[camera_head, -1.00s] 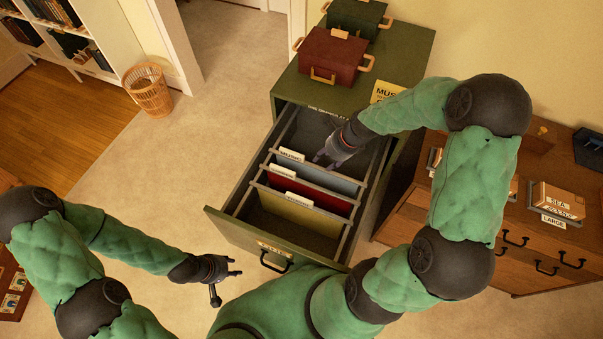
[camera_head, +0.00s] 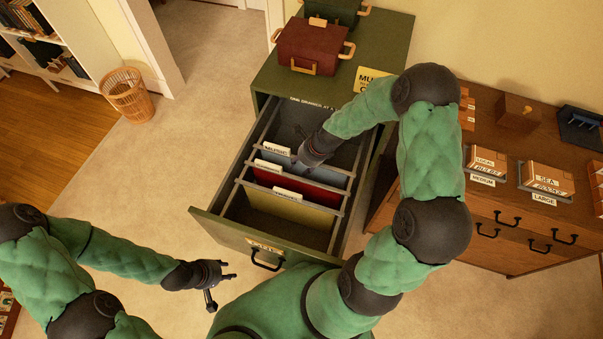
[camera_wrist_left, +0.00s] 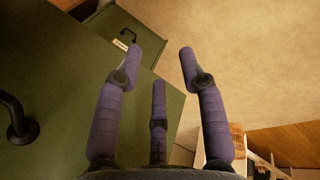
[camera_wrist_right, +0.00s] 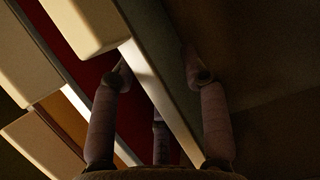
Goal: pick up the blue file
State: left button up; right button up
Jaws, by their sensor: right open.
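The blue file (camera_head: 334,180) hangs at the back of the row in the open drawer (camera_head: 228,232), behind the red file (camera_head: 310,193) and the yellow file (camera_head: 290,213). My right gripper (camera_head: 300,167) is open at the blue file's top edge, near its white tab (camera_head: 277,149). In the right wrist view the blue-grey panel (camera_wrist_right: 160,60) runs between the spread fingers (camera_wrist_right: 158,78), one on each side; contact cannot be told. My left gripper (camera_head: 230,270) is open and empty, in front of the drawer to the left.
The green cabinet (camera_head: 385,48) carries a red box (camera_head: 312,48) and a green box (camera_head: 345,10). Metal rails (camera_head: 345,198) cross and edge the drawer. A wooden chest (camera_head: 480,205) stands at the right. The floor at the left is clear, with a wicker basket (camera_head: 127,95) further back.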

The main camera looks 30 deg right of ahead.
grip_shut()
jog(key=shift+r, duration=0.15)
